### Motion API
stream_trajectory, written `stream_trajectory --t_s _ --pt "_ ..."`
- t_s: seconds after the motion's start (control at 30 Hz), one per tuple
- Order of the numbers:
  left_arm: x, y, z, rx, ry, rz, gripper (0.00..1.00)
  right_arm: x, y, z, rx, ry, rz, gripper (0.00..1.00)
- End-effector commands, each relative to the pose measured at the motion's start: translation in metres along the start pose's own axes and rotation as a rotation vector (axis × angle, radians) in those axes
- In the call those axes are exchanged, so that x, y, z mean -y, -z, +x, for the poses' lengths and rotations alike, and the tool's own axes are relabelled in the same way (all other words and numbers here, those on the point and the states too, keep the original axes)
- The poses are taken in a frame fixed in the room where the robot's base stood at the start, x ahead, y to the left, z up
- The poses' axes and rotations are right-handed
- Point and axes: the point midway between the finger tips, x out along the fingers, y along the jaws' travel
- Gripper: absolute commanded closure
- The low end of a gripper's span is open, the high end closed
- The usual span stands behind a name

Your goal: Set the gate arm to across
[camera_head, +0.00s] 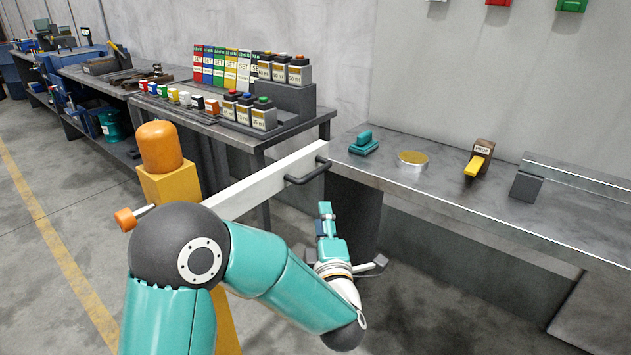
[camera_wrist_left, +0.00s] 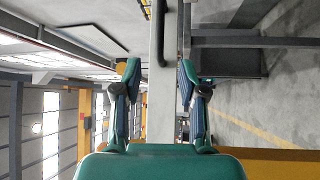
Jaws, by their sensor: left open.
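The gate arm (camera_head: 262,181) is a long white bar. It runs level from behind my left arm's joint, by the yellow post (camera_head: 175,187), to the near left corner of the grey bench. A black handle (camera_head: 308,173) sits on its side near the far end. My left gripper (camera_head: 325,213) is below the handle, pointing up, apart from it. In the left wrist view my left gripper (camera_wrist_left: 160,70) is open, one finger either side of the white bar (camera_wrist_left: 161,100), with the handle (camera_wrist_left: 162,35) beyond the fingertips. My right gripper is out of view.
The grey bench (camera_head: 450,200) holds a teal object, a round tin (camera_head: 412,161), a yellow-handled block (camera_head: 478,160) and a grey block. Another bench with several boxes and bottles stands behind the gate arm. An orange knob (camera_head: 126,219) sticks out left of the post.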

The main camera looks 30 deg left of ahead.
Motion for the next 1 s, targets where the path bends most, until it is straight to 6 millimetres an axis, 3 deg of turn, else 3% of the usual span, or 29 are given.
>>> stream_trajectory --t_s 0.6,0.8,1.0 --pt "0.001 0.001 0.122 0.001 0.002 0.005 0.59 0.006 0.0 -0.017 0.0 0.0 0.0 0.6" --pt "0.001 0.0 0.148 0.003 0.003 0.007 0.59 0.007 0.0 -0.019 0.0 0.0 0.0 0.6" --pt "0.001 -0.001 0.157 0.005 0.003 0.007 0.59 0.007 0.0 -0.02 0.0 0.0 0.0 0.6"
